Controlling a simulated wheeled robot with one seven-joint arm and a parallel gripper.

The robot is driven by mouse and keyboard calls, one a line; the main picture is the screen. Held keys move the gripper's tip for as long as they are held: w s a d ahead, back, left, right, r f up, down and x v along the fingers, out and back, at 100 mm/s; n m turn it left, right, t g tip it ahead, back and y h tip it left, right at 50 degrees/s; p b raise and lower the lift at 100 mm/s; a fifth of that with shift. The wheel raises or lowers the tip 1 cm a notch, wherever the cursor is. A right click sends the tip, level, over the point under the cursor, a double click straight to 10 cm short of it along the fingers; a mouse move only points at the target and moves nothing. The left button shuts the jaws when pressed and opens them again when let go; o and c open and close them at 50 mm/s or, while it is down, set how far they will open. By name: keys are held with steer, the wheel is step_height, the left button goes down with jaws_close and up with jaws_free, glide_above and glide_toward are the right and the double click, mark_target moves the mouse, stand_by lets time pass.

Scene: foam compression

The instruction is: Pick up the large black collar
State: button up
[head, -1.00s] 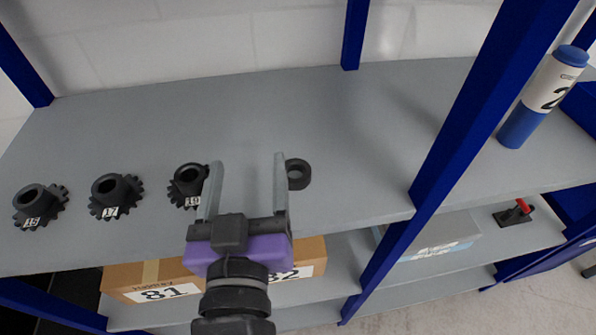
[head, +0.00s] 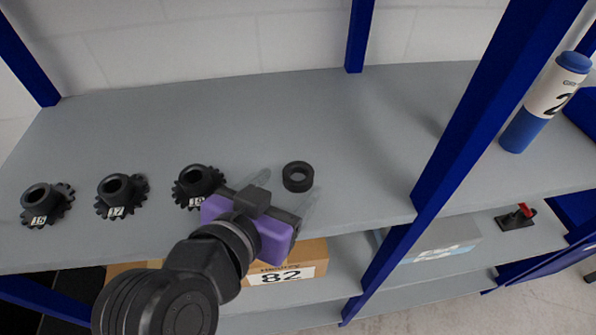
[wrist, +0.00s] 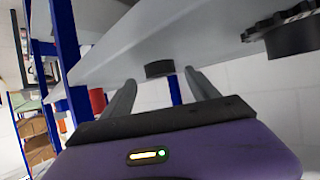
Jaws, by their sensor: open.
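The large black collar (head: 298,177) is a thick black ring lying flat on the grey shelf, right of the gears in the head view. My gripper (head: 286,192) is open, with its two pale fingers pointing toward the collar from the front left. The fingertips are close to the collar, but I cannot tell whether they touch it. In the wrist view the collar (wrist: 159,69) shows between and beyond the two finger tips (wrist: 160,78), at the shelf's surface. Nothing is held.
A blue post (head: 490,110) rises to the right. A blue-and-white cylinder (head: 545,102) stands beyond it. A cardboard box marked 82 (head: 288,268) sits below. The shelf behind the collar is clear.

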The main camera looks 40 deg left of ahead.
mark_target(302, 169)
steer(key=x, duration=0.4)
steer(key=shift+r+p, duration=0.15)
steer(key=shift+p, duration=0.25)
steer(key=c, duration=1.5)
steer(key=shift+r, duration=0.1)
